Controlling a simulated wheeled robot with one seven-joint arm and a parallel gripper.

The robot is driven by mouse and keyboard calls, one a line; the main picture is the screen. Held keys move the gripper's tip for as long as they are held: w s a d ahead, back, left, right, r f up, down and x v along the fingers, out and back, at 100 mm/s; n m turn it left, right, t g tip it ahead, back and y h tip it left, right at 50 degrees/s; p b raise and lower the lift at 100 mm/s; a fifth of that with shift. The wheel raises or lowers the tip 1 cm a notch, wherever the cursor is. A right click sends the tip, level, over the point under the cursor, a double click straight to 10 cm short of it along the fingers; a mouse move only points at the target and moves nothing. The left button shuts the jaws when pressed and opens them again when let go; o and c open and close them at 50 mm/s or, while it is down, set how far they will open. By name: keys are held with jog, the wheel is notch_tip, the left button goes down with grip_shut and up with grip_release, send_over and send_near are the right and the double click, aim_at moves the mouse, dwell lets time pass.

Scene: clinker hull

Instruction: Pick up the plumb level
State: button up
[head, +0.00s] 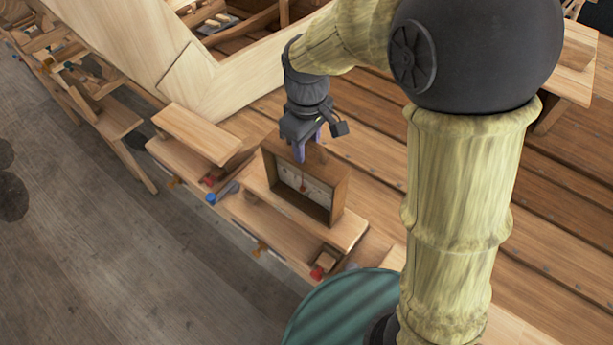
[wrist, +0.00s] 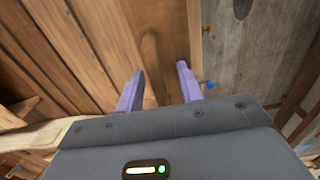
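The plumb level (head: 328,205) looks to be the upright wooden frame with a pale face and a small red pointer, standing on a plank bench in the head view. My gripper (head: 309,147) is at its top edge, pointing down, with its purple fingers apart. In the wrist view my gripper (wrist: 160,88) is open, and a narrow rounded wooden piece (wrist: 151,65) shows between and beyond the fingertips. I cannot tell whether that piece belongs to the level, or whether the fingers touch anything.
A plank bench (head: 262,190) carries the level, with a blue-headed tool (head: 212,198) to its left and a red-ended clamp (head: 317,273) in front. A raised board (head: 195,133) lies to the left. A green round top (head: 340,310) is at the front. Grey floor (head: 90,240) is open at left.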

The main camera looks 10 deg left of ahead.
jog(key=shift+f, duration=0.55)
jog(key=shift+c, duration=0.5)
grip_shut()
dwell(0.5)
